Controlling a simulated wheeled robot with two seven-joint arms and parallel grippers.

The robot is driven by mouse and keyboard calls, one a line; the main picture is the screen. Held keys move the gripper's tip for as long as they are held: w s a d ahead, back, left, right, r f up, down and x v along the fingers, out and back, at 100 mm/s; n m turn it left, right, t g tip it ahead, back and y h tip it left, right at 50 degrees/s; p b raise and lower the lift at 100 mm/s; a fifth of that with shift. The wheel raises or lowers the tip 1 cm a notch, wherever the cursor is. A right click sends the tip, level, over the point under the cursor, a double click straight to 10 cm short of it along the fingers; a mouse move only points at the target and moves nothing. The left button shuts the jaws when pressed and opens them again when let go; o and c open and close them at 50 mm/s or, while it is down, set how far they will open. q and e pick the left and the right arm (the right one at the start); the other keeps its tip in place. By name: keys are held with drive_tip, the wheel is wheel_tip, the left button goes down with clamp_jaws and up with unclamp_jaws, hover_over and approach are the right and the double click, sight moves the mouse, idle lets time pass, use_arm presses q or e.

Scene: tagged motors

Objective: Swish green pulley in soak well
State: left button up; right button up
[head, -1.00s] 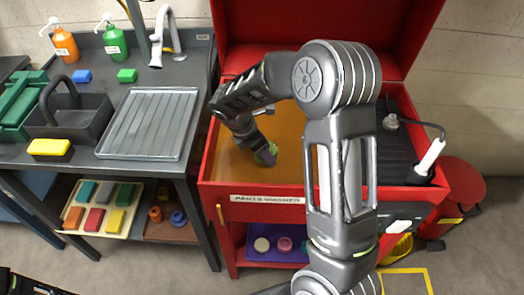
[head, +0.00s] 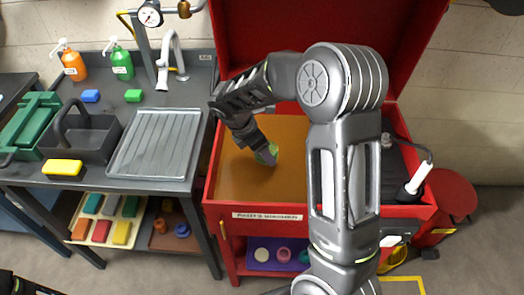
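My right gripper (head: 260,156) reaches down into the brown soak well (head: 289,140) of the red parts washer. A small green pulley (head: 267,155) shows at its fingertips, low in the well. The gripper appears shut on the pulley, which is partly covered by the fingers. The well's right side is hidden behind my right arm. My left arm shows only as a dark piece at the lower left corner, and its gripper is not clearly in the frame.
A ribbed grey drain tray (head: 157,143) lies on the bench left of the washer. A black caddy (head: 85,135), a yellow block (head: 62,167) and a green vise-like box (head: 28,125) stand further left. The washer's red lid (head: 300,40) is raised behind the well.

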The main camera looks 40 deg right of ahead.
sight(271, 150)
drive_tip(key=shift+r+p, duration=1.6)
drive_tip(key=shift+r, duration=0.75)
drive_tip(key=shift+s+r+m+g, duration=0.15)
drive_tip(key=shift+s+m+g, duration=0.35)
drive_tip(key=shift+m, duration=0.7)
drive_tip(key=shift+s+a+m, duration=0.2)
drive_tip(key=shift+s+m, duration=0.1)
drive_tip(key=shift+m, duration=0.3)
drive_tip(key=w+a+m+g+y+b, duration=0.1)
drive_tip(key=a+m+b, duration=0.1)
drive_tip(key=a, duration=1.3)
drive_tip(key=shift+a+m, duration=0.3)
drive_tip(key=shift+m, duration=0.2)
drive_tip(key=shift+w+g, duration=0.1)
drive_tip(key=shift+g, duration=0.2)
